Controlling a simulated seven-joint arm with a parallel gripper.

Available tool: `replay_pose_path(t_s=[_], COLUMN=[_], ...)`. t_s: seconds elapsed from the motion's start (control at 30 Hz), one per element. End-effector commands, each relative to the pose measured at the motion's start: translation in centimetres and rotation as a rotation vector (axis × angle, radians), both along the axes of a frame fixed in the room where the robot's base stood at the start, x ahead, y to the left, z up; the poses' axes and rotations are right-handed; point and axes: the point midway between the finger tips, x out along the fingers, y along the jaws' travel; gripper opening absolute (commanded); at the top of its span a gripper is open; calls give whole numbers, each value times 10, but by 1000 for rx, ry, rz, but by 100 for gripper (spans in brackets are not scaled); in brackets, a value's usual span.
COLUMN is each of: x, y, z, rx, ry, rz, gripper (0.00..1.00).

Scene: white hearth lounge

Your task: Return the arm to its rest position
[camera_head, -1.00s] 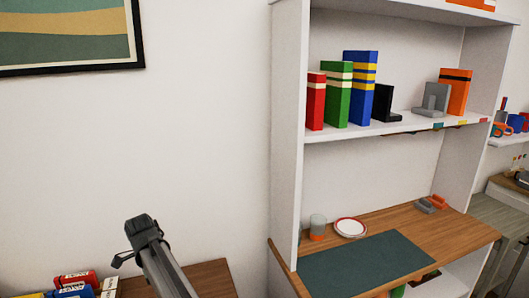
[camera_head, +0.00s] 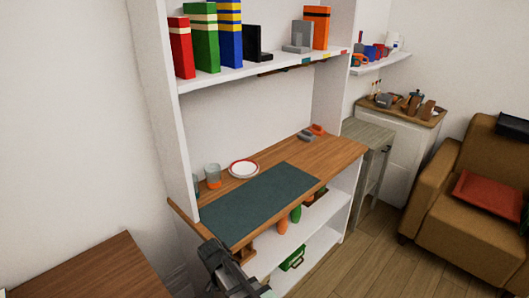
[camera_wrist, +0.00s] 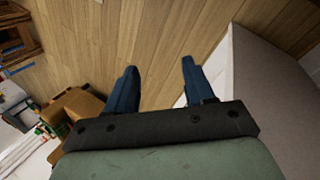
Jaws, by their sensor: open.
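My gripper (camera_wrist: 159,75) shows in the wrist view with its two dark blue fingers spread apart. Nothing is between the fingers, and the wooden floor (camera_wrist: 115,40) shows beyond them. In the head view, part of my arm (camera_head: 225,268) shows at the bottom edge, in front of the shelf unit's lower left side. The finger opening cannot be made out there.
A white shelf unit (camera_head: 145,70) holds books and a wooden desk board with a dark mat (camera_head: 262,203), a plate (camera_head: 243,168) and a cup (camera_head: 213,175). A brown table (camera_head: 90,270) is at lower left. A brown armchair (camera_head: 460,215) stands right. Floor between is clear.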

Motion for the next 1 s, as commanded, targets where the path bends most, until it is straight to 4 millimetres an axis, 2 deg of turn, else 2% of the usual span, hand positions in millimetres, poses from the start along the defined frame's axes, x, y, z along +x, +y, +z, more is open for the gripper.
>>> replay_pose_path(t_s=[0.03,0.2,0.5,0.7,1.0], x=[-6,-21,-62,-96,-155], y=[-19,-68,-143,-180,-222], z=[-12,-50,-114,-153,-205], rx=[0,20,92,161,280], ry=[27,111,248,320,401], rz=[4,38,82,100,109], gripper=[53,53,53,53,53])
